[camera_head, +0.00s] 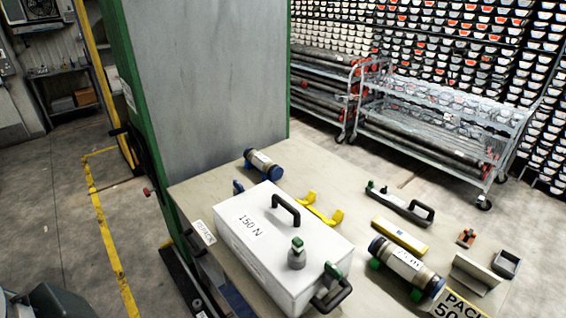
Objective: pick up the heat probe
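No thing here is marked as the heat probe, and I cannot tell for sure which one it is. A grey bar-shaped tool with a black handle (400,205) lies on the table at the right back. A yellow bar (400,235) with a small dark mark lies just in front of it. Neither of my grippers is in view, and nothing is seen held.
A white box (285,245) marked 150 N fills the table (225,178) front, a grey bottle-like piece (297,256) on top. Capped cylinders lie behind it (263,164) and at right (407,266). A yellow cradle (320,208), orange block (466,237) and grey tray (506,264) lie around. A tall grey panel (205,80) stands left.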

